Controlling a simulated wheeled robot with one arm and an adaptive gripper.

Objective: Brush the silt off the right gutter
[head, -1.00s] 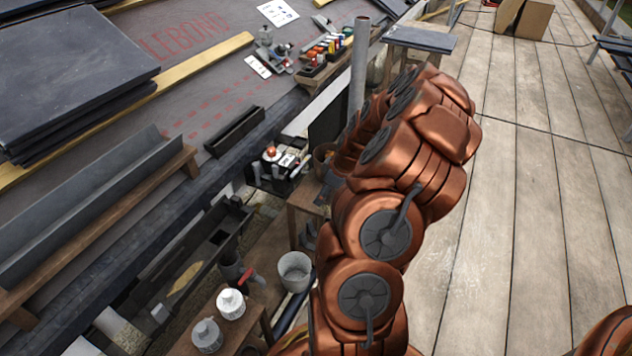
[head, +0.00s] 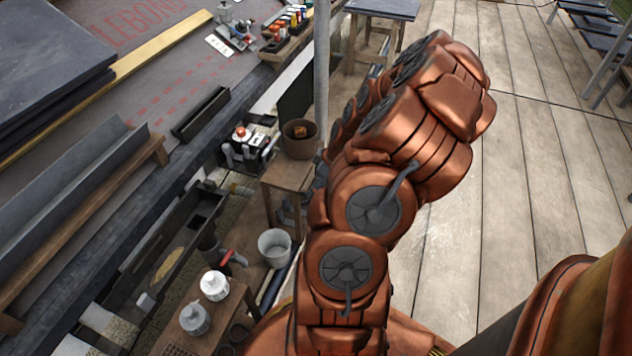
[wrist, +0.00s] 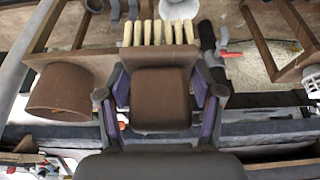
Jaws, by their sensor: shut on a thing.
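The right gutter (head: 206,219) is a dark trough in the head view, lower left, with a square opening near its far end. A tan patch of silt (head: 165,264) lies inside its near half. My gripper (wrist: 162,98), with purple-sided fingers, is shut on the brown block of a brush (wrist: 160,99) in the wrist view. A row of pale tufts (wrist: 160,33) shows beyond the block, seemingly its bristles. In the head view my copper arm hides the gripper and brush. I cannot make out the silt in the wrist view.
A grey gutter (head: 75,185) rests on wooden supports at left. A wooden stand (head: 287,178) with a brown pot (head: 300,138), an upright pole (head: 321,70), a grey bucket (head: 275,247) and white tubs (head: 214,285) crowd the middle. The plank deck (head: 520,160) at right is largely clear.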

